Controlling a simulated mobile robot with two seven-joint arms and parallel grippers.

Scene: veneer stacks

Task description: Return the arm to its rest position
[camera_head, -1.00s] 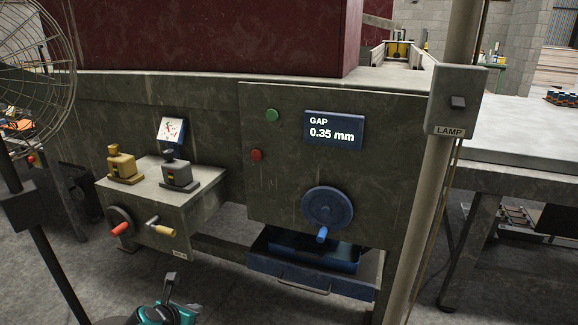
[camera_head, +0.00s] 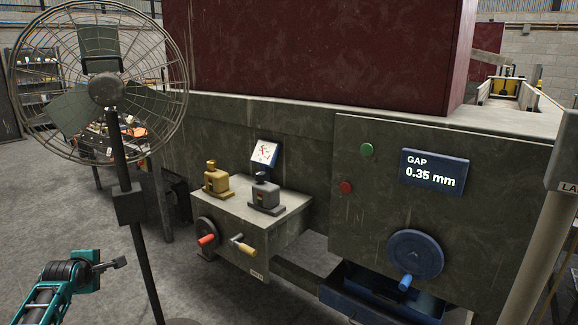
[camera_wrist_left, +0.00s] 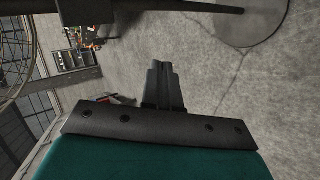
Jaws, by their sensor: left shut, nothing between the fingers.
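My left arm comes in at the lower left of the head view. Its left gripper (camera_head: 119,262) is shut and empty, held in the air left of the fan's pole and pointing right. In the left wrist view the left gripper (camera_wrist_left: 160,66) shows its two fingers together with nothing between them, over bare concrete floor. My right gripper is in neither view.
A caged fan (camera_head: 107,90) on a dark pole stands close beside the left gripper. Open floor (camera_head: 60,200) lies at the left.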

